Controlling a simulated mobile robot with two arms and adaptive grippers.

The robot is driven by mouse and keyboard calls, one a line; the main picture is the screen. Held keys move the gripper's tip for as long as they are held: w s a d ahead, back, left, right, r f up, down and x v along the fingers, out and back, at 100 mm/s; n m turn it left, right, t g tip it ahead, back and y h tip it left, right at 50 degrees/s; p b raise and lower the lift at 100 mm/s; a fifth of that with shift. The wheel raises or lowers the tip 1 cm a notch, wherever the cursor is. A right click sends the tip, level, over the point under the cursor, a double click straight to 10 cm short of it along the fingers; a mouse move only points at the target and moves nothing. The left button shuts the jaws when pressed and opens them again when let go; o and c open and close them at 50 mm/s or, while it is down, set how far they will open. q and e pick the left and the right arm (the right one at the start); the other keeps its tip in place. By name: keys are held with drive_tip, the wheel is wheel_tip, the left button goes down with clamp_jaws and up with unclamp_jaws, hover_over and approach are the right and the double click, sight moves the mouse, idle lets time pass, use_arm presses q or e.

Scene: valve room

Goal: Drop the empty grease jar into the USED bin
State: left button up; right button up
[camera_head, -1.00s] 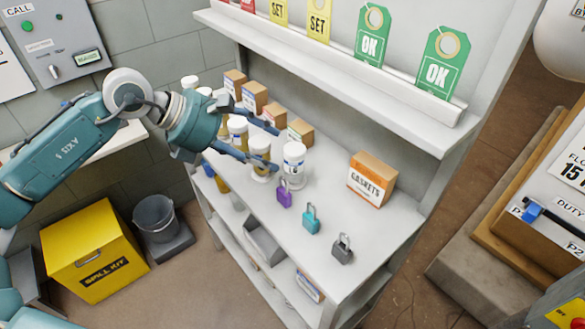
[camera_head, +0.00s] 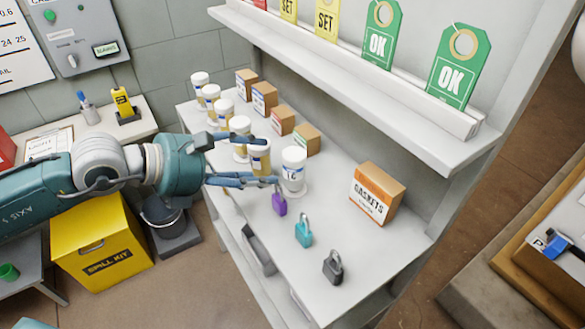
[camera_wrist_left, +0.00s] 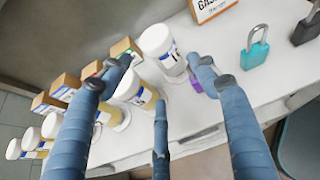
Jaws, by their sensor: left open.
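A clear, pale jar with a white lid (camera_head: 293,168) looks empty and stands upright on the shelf top. In the left wrist view the pale jar (camera_wrist_left: 163,52) stands just beyond the spread fingers. Amber-filled jars stand in a row behind it, the nearest amber jar (camera_head: 259,158) partly hidden by my fingers. My left gripper (camera_head: 265,162) is open, its fingertips close to the pale jar and over the nearest amber jar. In the left wrist view the gripper (camera_wrist_left: 168,72) holds nothing. I cannot make out a bin marked USED. My right gripper is not in view.
Purple (camera_head: 279,202), teal (camera_head: 303,231) and grey (camera_head: 333,267) padlocks stand along the front edge. A gaskets box (camera_head: 377,193) is at right, small cartons (camera_head: 265,99) behind the jars.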

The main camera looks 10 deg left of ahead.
sight(285, 166)
use_arm(q)
drive_tip(key=p+x, duration=0.1)
drive_tip(key=x, duration=0.2)
drive_tip(key=shift+w+d, duration=0.25)
drive_tip(key=shift+d, duration=0.05)
drive_tip(key=p+x, duration=0.2)
drive_tip(key=x, duration=0.2)
drive_tip(key=shift+w+d+f, duration=0.1)
drive_tip(key=shift+w+f, duration=0.05)
drive_tip(key=shift+w, duration=0.05)
drive_tip(key=shift+w+d+f, duration=0.1)
drive_tip(key=shift+f, duration=0.05)
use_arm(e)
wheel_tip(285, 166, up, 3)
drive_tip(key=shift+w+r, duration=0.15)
use_arm(q)
drive_tip(key=c, duration=1.1)
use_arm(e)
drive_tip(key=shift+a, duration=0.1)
